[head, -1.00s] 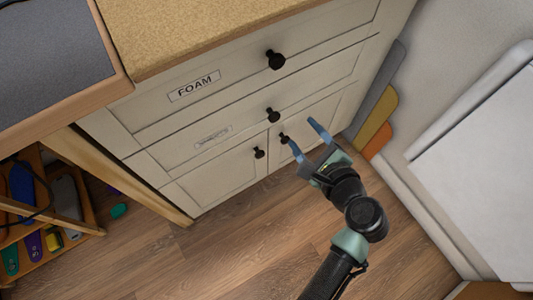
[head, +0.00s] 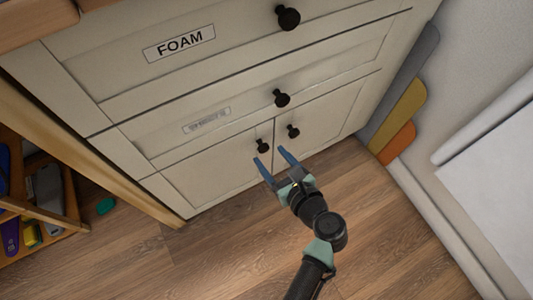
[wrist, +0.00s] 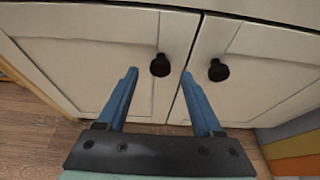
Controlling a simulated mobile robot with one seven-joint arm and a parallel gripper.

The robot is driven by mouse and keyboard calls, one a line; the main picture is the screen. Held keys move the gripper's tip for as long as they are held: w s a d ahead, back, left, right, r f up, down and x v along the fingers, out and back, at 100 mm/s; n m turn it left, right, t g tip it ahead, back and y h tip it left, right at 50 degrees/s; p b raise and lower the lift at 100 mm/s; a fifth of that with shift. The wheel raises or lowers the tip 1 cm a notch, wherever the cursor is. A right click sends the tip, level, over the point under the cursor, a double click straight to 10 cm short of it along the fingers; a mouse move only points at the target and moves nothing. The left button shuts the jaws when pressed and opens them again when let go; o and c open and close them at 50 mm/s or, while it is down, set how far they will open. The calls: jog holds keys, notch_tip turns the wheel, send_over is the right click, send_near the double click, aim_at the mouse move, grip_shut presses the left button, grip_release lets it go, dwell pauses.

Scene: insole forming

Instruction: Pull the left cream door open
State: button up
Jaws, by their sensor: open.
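The left cream door (head: 215,171) is the lower left door of the cream cabinet and is closed. Its round black knob (head: 262,146) sits near its right edge; in the wrist view this knob (wrist: 160,66) shows just beyond and between my fingertips. My gripper (head: 269,155) is open and empty, its two blue fingers pointing at the doors near the seam. The wrist view shows my gripper (wrist: 160,75) with the right finger near the seam. The right door (head: 325,125) is also closed, with its own black knob (head: 293,131). Whether a finger touches the door I cannot tell.
Above the doors are a drawer with a faint label (head: 207,120) and a FOAM drawer (head: 180,43), both shut with black knobs. A wooden rack (head: 60,205) stands left. Coloured sheets (head: 402,115) lean at the right.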

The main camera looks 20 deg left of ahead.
aim_at(265, 149)
jog(key=shift+b+x, duration=0.6)
jog(key=shift+x, duration=1.25)
grip_shut()
